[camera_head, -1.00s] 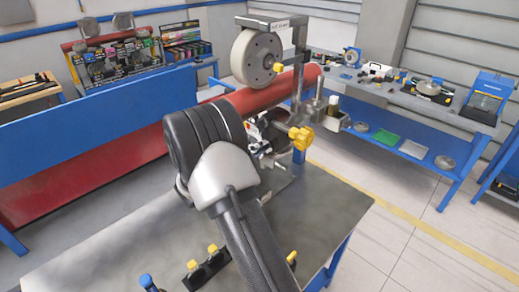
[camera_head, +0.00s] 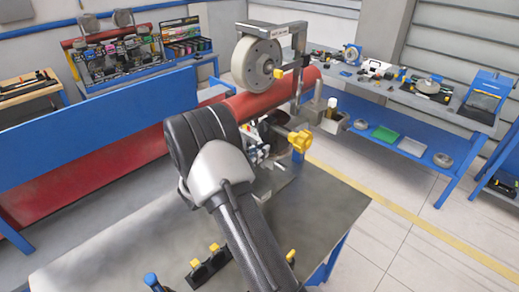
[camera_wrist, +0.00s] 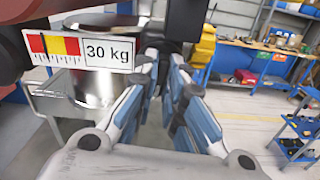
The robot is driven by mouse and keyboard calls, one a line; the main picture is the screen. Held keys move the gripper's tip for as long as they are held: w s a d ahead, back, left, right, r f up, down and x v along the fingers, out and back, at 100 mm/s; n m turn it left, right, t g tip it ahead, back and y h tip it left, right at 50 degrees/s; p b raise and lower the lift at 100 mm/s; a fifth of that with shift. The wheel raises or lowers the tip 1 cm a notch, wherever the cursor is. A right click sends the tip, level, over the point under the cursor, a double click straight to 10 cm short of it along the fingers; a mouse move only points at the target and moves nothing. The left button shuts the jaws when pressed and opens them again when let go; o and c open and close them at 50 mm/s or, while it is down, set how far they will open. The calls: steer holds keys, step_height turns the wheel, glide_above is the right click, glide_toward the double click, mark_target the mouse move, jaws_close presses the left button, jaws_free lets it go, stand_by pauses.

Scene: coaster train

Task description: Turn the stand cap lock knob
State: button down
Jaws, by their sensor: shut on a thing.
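A yellow star-shaped knob (camera_head: 300,141) sits on the stand at the right side of the metal workbench (camera_head: 110,250). A yellow part, apparently the same knob, shows right of my fingers in the wrist view (camera_wrist: 204,46). My gripper (camera_head: 262,152) is at the stand, just left of the yellow knob and partly hidden by my own arm. In the wrist view my blue-and-white fingers (camera_wrist: 168,58) come close together on a dark part (camera_wrist: 183,20) at the top. The contact itself is hard to see, and I cannot tell which part of the stand this is.
A pale wheel (camera_head: 257,62) hangs in a metal frame above a red cylinder (camera_head: 265,98). A "30 kg" label (camera_wrist: 108,52) and a shiny metal cylinder are close left of my fingers. Small black holders (camera_head: 210,268) with yellow caps stand at the bench front.

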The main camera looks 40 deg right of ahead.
steer(key=shift+n, duration=0.6)
steer(key=shift+n+p, duration=0.3)
steer(key=shift+p, duration=0.05)
steer(key=c, duration=1.7)
jaws_free()
steer(key=shift+a, duration=0.1)
steer(key=a, duration=0.8)
steer(key=s+a, duration=0.1)
steer(key=a, duration=0.2)
steer(key=shift+a, duration=0.4)
